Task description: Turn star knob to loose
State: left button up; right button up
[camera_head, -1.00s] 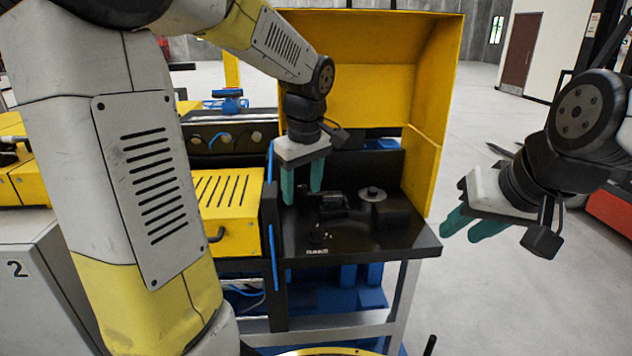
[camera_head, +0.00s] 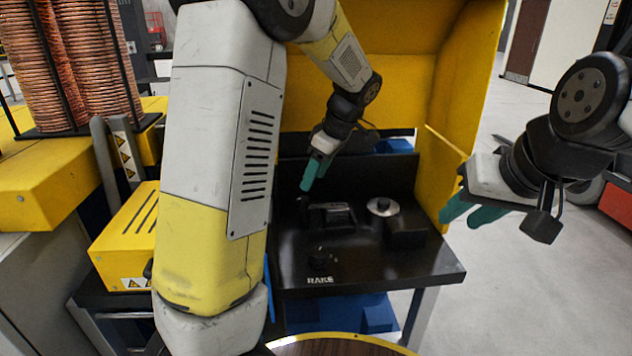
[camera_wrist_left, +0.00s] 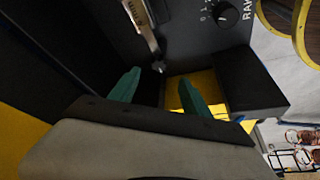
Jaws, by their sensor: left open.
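A small round black knob (camera_head: 320,250) stands on the black machine top by the "RAKE" lettering. In the left wrist view it shows as a black dial (camera_wrist_left: 227,14) with number marks beside it. A silver round disc (camera_head: 382,206) sits on a black block further back right. I cannot tell for sure which one is the star knob. My left gripper (camera_head: 309,183) hangs over the back left of the machine top, angled down. Its green fingers stand apart with nothing between them in the left wrist view (camera_wrist_left: 160,93). My right gripper (camera_head: 472,212) is open and empty, right of the machine.
A yellow guard (camera_head: 480,90) walls the machine's back and right side. A black lever housing (camera_head: 330,215) stands on the top. A yellow slotted box (camera_head: 122,248) and copper coils (camera_head: 100,60) are at left. My left arm hides part of the machine's left side.

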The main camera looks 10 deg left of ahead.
aim_at(304, 198)
pick_arm(q)
jog(key=x, duration=0.7)
jog(key=shift+w+a+f, duration=0.2)
jog(key=shift+f, duration=0.15)
grip_shut()
dwell(1.1)
